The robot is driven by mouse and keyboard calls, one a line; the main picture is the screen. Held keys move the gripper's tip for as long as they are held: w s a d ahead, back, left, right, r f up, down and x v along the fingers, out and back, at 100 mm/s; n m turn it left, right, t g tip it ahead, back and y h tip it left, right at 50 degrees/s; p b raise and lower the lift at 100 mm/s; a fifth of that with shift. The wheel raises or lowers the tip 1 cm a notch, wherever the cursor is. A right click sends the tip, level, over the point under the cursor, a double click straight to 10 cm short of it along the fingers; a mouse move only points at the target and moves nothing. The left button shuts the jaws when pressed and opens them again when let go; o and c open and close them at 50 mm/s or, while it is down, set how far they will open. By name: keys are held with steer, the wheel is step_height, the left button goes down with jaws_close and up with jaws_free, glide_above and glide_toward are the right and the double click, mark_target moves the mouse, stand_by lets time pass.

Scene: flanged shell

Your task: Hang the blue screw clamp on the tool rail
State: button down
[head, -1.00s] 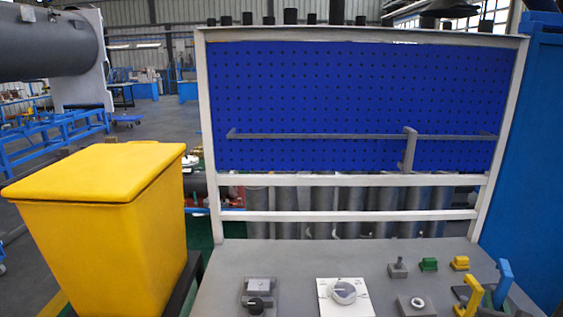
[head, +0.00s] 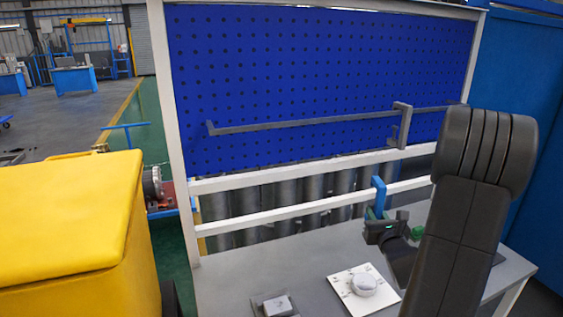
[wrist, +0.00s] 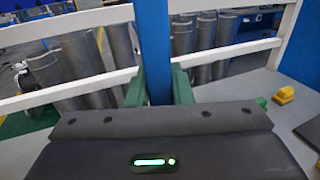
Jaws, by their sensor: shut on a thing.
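The blue screw clamp (head: 379,192) stands upright in my gripper (head: 377,214), above the bench and below the rail. In the wrist view the clamp (wrist: 154,45) is a blue bar rising between the two green fingers of my gripper (wrist: 158,88), which are shut on it. Its lower part is hidden behind the gripper body. The tool rail (head: 300,122) is a grey bar across the front of the blue pegboard. The clamp is apart from it. A grey clamp-shaped piece (head: 405,127) sits on the rail towards its right end.
A yellow bin (head: 70,215) stands at the left. The grey bench (head: 320,245) carries a white plate with a round knob (head: 364,284) and a grey switch box (head: 275,305). In the wrist view a small yellow piece (wrist: 284,95) lies on the bench. The rail's left stretch is clear.

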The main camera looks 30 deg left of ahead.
steer(key=s+a+r+n+g+y+b, duration=0.1)
steer(key=s+a+r+n+g+y, duration=0.1)
steer(key=s+a+r, duration=0.8)
steer(key=s+a+r+n+g+y+b, duration=0.1)
steer(key=s+a+r+n+g+y, duration=0.1)
steer(key=s+a+r, duration=0.8)
steer(key=w+f+b+x, duration=0.1)
steer(key=f+x, duration=0.1)
steer(key=x, duration=1)
steer(key=shift+d, duration=0.4)
steer(key=c, duration=1.2)
jaws_free()
